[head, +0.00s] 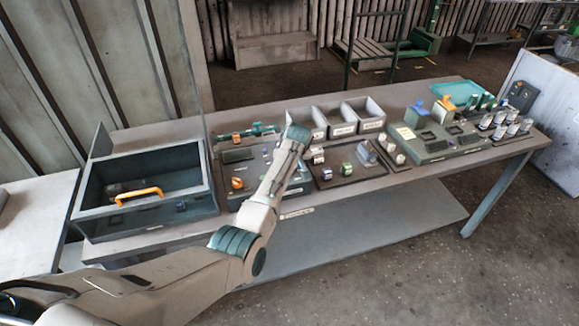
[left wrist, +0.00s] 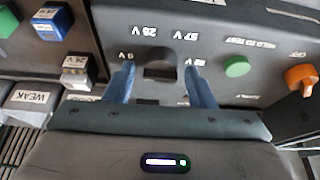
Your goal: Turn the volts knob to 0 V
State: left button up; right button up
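The volts knob (left wrist: 160,66) is a dark, rounded knob on the grey panel (left wrist: 215,22) in the left wrist view. The knob's pointer cannot be made out. In the head view my left arm reaches over the panel (head: 263,150) and hides the knob and fingertips. My right gripper is not in view.
A green button (left wrist: 237,66) and an orange switch (left wrist: 300,76) sit beside the knob. Blocks marked 28 V, one blue (left wrist: 52,20) and one grey (left wrist: 78,72), stand close by. An open box (head: 88,200) with an orange handle (head: 139,196) stands left; grey bins (head: 333,121) stand behind.

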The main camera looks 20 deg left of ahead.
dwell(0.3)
pick_arm(q)
jog(key=b+v, duration=0.3)
jog(key=v, duration=0.7)
jog(key=shift+r+b, duration=0.35)
jog(key=shift+b, duration=0.05)
jog(key=shift+s, duration=0.1)
